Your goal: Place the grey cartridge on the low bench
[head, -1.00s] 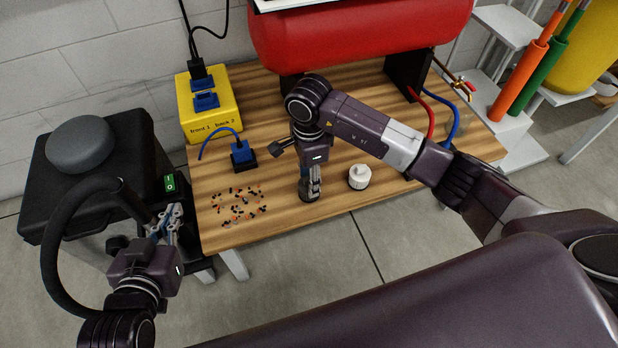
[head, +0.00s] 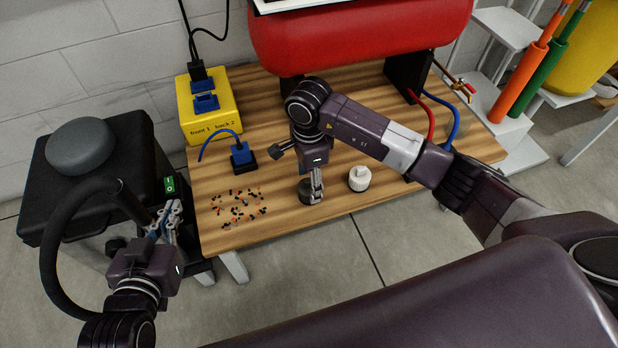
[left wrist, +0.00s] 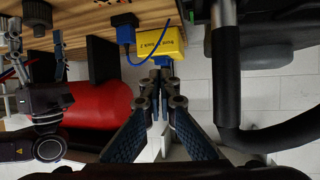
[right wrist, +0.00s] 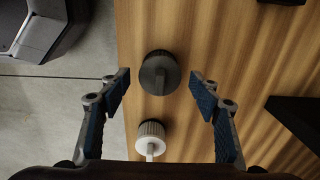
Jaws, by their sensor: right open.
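A white cartridge (head: 360,179) stands just right of the grey one, also in the right wrist view (right wrist: 150,138). Several small scattered bits (head: 239,207) lie to the left. A blue connector (head: 241,154), yellow box (head: 208,108) and red tank (head: 360,35) are behind.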

